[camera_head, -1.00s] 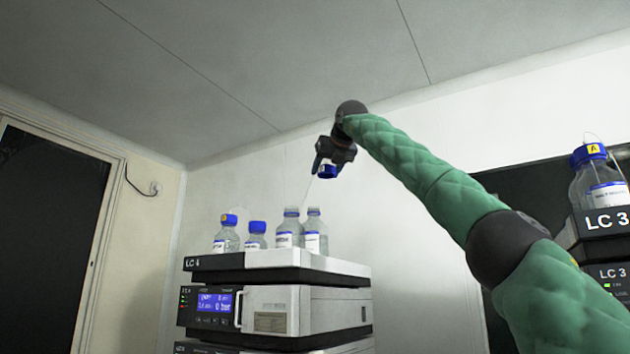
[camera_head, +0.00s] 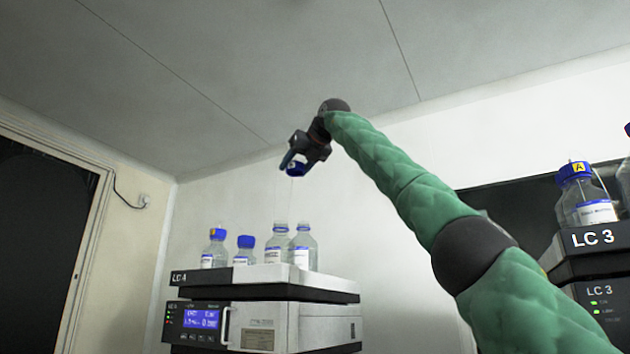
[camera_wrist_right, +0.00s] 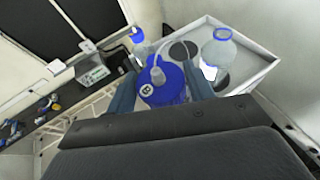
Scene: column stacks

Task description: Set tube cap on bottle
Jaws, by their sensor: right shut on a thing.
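My right gripper (camera_head: 293,165) is shut on a blue tube cap (camera_head: 297,169), held in the air above the LC 4 stack. In the right wrist view the cap (camera_wrist_right: 160,84) sits between the two fingers, with a thin clear tube rising from its top. Two uncapped clear bottles with blue necks, one on the left (camera_head: 276,244) and one on the right (camera_head: 303,248), stand upright on the stack below the gripper. The cap is well apart from both. One open bottle (camera_wrist_right: 218,54) also shows in the wrist view, right of the cap. My left gripper is out of view.
Two bottles with blue caps, one (camera_head: 214,249) with a yellow tag and one plain (camera_head: 245,251), stand left on the LC 4 stack (camera_head: 300,282). The LC 3 stack (camera_head: 590,240) with a capped bottle (camera_head: 585,200) stands at the right. Air around the gripper is free.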

